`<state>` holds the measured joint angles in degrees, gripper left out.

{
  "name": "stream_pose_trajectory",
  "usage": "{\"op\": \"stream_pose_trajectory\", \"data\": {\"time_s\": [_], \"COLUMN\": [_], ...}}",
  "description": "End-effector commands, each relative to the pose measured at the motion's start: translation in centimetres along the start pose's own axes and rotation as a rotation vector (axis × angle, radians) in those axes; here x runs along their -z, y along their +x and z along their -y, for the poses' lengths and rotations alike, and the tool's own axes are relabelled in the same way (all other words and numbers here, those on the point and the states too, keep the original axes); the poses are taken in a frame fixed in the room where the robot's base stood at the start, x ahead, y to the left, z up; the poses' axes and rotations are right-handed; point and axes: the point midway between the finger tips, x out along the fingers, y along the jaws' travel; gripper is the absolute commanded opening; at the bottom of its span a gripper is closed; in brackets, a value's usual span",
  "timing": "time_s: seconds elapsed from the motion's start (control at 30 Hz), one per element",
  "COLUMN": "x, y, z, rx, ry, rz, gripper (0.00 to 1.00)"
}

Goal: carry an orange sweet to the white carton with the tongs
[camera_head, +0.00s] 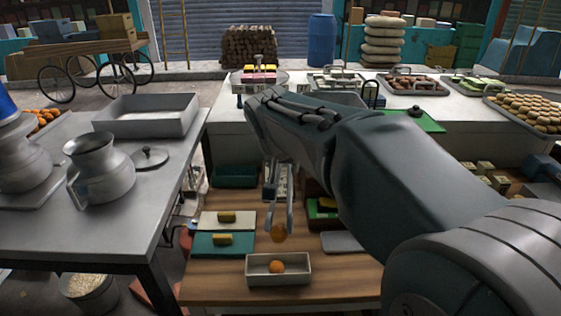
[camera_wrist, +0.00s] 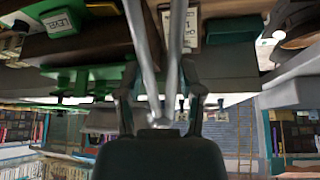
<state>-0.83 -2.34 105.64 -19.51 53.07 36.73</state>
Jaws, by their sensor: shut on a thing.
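My gripper (camera_wrist: 160,100) is shut on the metal tongs (camera_wrist: 161,60), seen from above their handle end in the wrist view. In the head view the tongs (camera_head: 268,200) hang down below my arm. The sweet at the tips is not clear in the wrist view.
Two yellow blocks lie on a white board (camera_head: 245,218) and a teal board (camera_head: 205,243) left of the tongs. A grey tray (camera_head: 342,242) lies to the right. A metal table (camera_head: 120,215) with a jug (camera_head: 103,170) stands at left.

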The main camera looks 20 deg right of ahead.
Motion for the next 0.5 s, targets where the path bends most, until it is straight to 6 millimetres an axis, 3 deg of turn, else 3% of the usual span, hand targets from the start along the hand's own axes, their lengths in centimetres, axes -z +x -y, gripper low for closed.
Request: {"op": "stream_pose_trajectory", "data": {"time_s": [0.5], "x": [-2.7], "y": [4.6], "z": [0.4], "rx": [-0.001], "ry": [-0.002], "rz": [0.001], "gripper": [0.00]}}
